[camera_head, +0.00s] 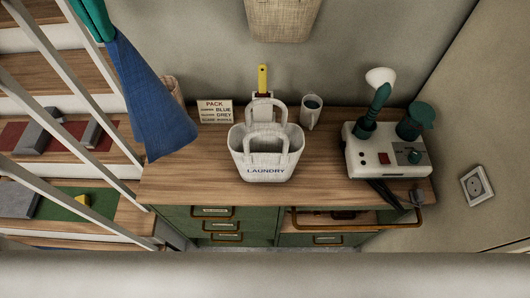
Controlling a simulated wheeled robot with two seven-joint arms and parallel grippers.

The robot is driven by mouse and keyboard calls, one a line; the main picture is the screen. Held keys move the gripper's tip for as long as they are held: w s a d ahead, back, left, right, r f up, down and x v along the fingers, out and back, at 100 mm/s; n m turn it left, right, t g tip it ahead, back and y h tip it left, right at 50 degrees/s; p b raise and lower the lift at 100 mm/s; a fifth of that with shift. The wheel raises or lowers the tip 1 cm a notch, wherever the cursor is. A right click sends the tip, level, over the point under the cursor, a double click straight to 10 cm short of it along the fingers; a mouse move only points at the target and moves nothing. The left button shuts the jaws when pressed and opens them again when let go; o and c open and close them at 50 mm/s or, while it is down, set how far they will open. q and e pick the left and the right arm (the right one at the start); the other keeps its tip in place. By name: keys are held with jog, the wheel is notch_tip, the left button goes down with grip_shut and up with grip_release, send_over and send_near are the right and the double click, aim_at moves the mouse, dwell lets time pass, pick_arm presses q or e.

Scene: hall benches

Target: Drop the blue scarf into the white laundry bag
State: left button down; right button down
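The blue scarf (154,103) hangs at the upper left, narrow at its top and spreading downward, with its lower end in front of the bench's left edge. My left gripper (104,22) appears as teal parts at the top left, shut on the top of the blue scarf; the rest of it is cut off by the frame. The white laundry bag (266,174), marked LAUNDRY, stands upright on the bench with its mouth open and its handles up. The scarf is to the left of the bag and apart from it. My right gripper is not in view.
The wooden bench (205,180) has green drawers. A white device (386,157) with green parts fills the right end. White railings (65,133) cross the left side.

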pick_arm(q)
jog(key=w+d+r, duration=0.1)
jog(key=w+d, duration=0.5)
jog(key=d, duration=0.3)
jog(key=w+d+r, duration=0.2)
jog(key=w+d, duration=0.4)
jog(key=d, duration=0.4)
dwell(1.1)
jog(key=shift+s, duration=0.15)
dwell(1.3)
jog(key=shift+s+d+b, duration=0.2)
jog(key=shift+s, duration=0.6)
jog(key=shift+s+d+b, duration=0.15)
jog(key=shift+s+b, duration=0.05)
jog(key=shift+s, duration=0.55)
jog(key=shift+s+d+b, duration=0.2)
jog(key=shift+s, duration=0.6)
jog(key=shift+f, duration=0.1)
